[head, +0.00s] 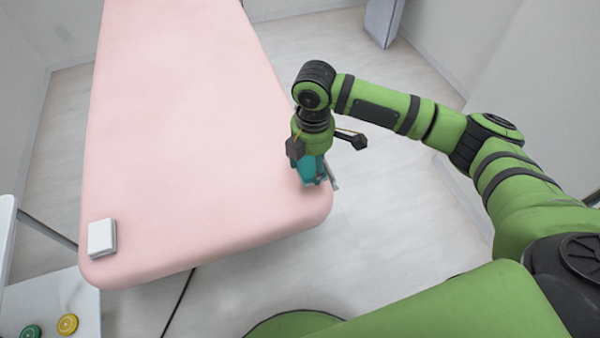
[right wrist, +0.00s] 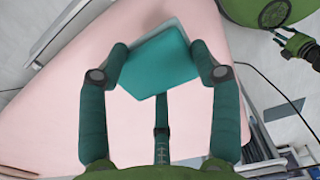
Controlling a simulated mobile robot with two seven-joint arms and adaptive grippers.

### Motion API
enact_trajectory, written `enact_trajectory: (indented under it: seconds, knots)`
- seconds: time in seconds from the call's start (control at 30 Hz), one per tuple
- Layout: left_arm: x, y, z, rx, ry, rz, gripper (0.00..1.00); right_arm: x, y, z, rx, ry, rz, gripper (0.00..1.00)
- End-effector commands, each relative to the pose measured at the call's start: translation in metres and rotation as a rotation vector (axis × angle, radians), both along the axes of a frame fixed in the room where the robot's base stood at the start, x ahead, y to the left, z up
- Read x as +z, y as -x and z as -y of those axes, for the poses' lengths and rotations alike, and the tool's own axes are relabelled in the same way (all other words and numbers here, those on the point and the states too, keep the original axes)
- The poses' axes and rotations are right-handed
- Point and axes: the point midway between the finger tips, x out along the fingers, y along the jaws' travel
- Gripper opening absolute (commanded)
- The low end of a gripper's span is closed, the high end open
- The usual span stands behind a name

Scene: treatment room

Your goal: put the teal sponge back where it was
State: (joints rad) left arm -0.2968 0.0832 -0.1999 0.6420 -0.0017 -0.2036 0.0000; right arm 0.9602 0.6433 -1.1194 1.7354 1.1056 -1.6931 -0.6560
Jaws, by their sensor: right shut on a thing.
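The teal sponge (right wrist: 160,62) is a flat teal block held between the fingertips of my right gripper (right wrist: 163,68) in the right wrist view. In the head view my right gripper (head: 312,172) points down over the right front corner of the pink treatment table (head: 190,130). Part of the sponge (head: 309,170) shows below the gripper there. I cannot tell whether the sponge touches the table. My left gripper (right wrist: 298,46) seems to show small at the right edge of the right wrist view; its jaw state is unclear.
A white block (head: 102,238) lies on the table's front left corner. A white side table (head: 50,300) at lower left holds a green disc (head: 31,331) and a yellow disc (head: 68,324). Most of the pink top is clear. A dark cable (head: 180,300) hangs to the floor.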

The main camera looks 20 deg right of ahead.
Motion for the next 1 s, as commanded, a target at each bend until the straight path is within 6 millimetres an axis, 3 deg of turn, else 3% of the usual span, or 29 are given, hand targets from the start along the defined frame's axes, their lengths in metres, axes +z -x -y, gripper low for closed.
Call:
enact_trajectory:
  seconds: [0.13, 0.3, 0.57, 0.93, 0.97, 1.0]
  knots:
    - [0.000, -0.019, 0.001, -0.001, 0.004, 0.035, 0.49, -0.012, -0.013, -0.016, 0.001, -0.001, 0.000, 0.33]
    - [0.000, -0.029, 0.002, -0.001, 0.004, 0.048, 0.49, -0.020, -0.017, -0.020, 0.000, 0.001, 0.000, 0.33]
    - [-0.002, -0.029, 0.002, -0.002, 0.005, 0.050, 0.49, -0.054, -0.016, -0.020, 0.000, 0.001, 0.000, 0.33]
    - [-0.002, -0.022, 0.002, -0.002, 0.004, 0.042, 0.49, -0.059, -0.016, -0.020, 0.000, 0.001, 0.001, 0.33]
    - [-0.002, -0.021, 0.002, -0.002, 0.005, 0.041, 0.49, -0.059, -0.016, -0.020, 0.000, 0.001, 0.001, 0.68]
    - [-0.002, -0.021, 0.001, -0.002, 0.004, 0.040, 0.49, -0.059, -0.016, -0.020, 0.000, 0.001, 0.001, 0.84]
